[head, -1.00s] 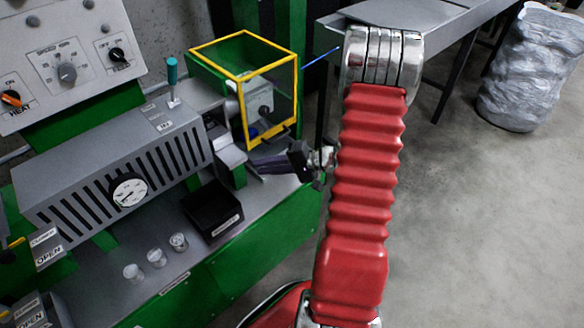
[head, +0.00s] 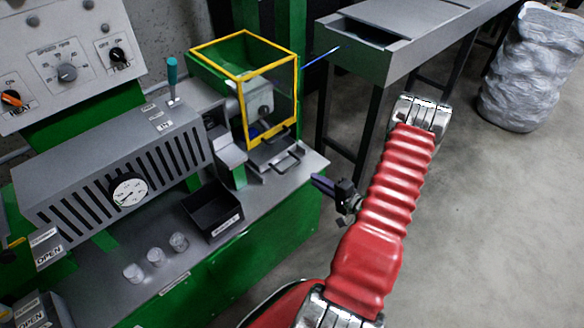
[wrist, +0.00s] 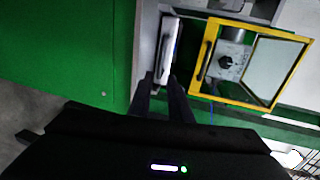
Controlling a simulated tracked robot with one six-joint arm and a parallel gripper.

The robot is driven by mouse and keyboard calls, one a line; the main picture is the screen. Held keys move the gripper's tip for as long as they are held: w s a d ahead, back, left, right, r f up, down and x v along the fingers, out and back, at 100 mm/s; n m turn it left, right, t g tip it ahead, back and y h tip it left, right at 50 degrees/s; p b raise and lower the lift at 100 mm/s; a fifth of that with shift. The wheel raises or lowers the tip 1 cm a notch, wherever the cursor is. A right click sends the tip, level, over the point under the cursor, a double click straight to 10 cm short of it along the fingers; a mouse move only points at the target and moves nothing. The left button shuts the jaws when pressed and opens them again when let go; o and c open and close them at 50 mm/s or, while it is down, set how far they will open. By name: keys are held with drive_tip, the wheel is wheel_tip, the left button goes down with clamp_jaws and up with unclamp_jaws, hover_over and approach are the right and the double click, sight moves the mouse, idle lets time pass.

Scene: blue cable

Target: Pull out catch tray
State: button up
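The catch tray seems to be the low grey tray (head: 277,157) with a dark handle, beneath the yellow-framed guard on the green machine. In the wrist view, a pale tray face (wrist: 168,58) with a dark bar handle lies just beyond my fingertips. My gripper (head: 319,182) is just off the machine's right end, apart from the tray. In the wrist view, my gripper's two dark fingers (wrist: 162,88) stand apart with a gap between them, and nothing shows held. The handle appears ahead of that gap; contact is not visible.
The yellow-framed guard (head: 240,73) stands directly above the tray and shows beside it in the wrist view (wrist: 274,99). A black labelled bin (head: 212,208) and several clear cups (head: 156,257) stand to the left. A grey trough (head: 375,50) is behind.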

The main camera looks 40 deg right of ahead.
sight(292, 166)
drive_tip(key=x, duration=1.3)
drive_tip(key=shift+w, duration=0.4)
clamp_jaws()
drive_tip(key=shift+f, duration=0.1)
drive_tip(key=shift+s+a, duration=0.1)
drive_tip(key=shift+a, duration=0.05)
